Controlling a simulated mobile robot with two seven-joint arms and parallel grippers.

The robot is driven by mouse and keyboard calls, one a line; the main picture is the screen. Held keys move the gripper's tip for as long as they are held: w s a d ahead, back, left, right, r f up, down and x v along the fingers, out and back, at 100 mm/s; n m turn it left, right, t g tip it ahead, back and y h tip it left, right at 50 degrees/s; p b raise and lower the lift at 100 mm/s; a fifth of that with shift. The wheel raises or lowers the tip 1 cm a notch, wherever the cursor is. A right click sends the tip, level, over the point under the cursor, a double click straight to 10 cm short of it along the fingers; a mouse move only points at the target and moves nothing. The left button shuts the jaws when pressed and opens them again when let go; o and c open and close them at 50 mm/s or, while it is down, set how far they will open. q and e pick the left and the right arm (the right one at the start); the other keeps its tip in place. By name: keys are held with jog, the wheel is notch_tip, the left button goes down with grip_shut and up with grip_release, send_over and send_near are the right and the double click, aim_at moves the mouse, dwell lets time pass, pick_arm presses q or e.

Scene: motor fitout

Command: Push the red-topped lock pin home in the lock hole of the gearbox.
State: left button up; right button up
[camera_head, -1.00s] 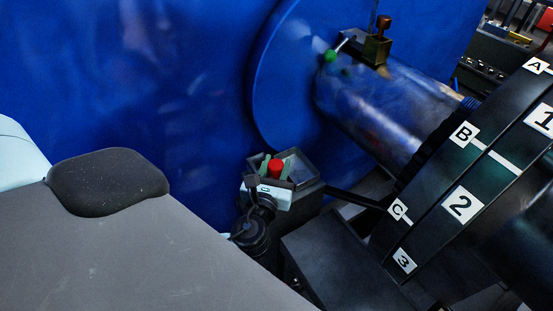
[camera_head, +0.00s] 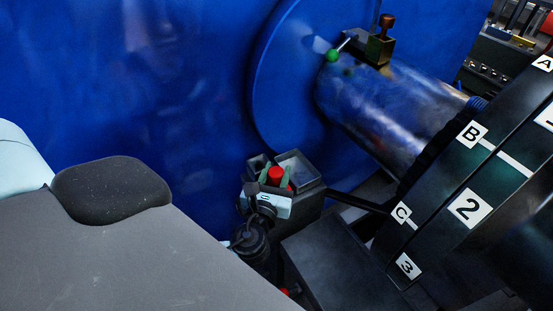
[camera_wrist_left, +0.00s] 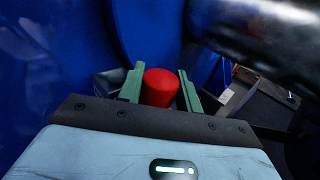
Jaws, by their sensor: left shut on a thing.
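My left gripper (camera_head: 275,171) is shut on the red-topped lock pin (camera_head: 275,175). The red top stands between the two green fingers, and it also shows in the left wrist view (camera_wrist_left: 160,88). The pin's lower part is hidden by the gripper body. In the head view the gripper is in front of a small dark tray (camera_head: 298,168) with open compartments; I cannot tell whether the pin is clear of it. A metal cylinder (camera_head: 385,100) sticks out of a large blue disc (camera_head: 285,60). I cannot make out the lock hole. My right gripper is not in view.
A small block with a green-knobbed lever (camera_head: 331,56) sits on top of the cylinder. A black ring marked with letters and numbers (camera_head: 445,205) stands at the right. A dark box (camera_head: 335,250) stands below the tray. A blue wall (camera_head: 120,80) fills the left.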

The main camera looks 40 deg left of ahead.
pick_arm(q)
jog(key=o, duration=1.1)
jog(key=shift+o, duration=0.2)
jog(key=v, duration=0.7)
jog(key=shift+f+b, duration=0.1)
jog(key=shift+b, duration=0.2)
jog(key=shift+s+d, duration=0.15)
jog(key=shift+s, duration=0.25)
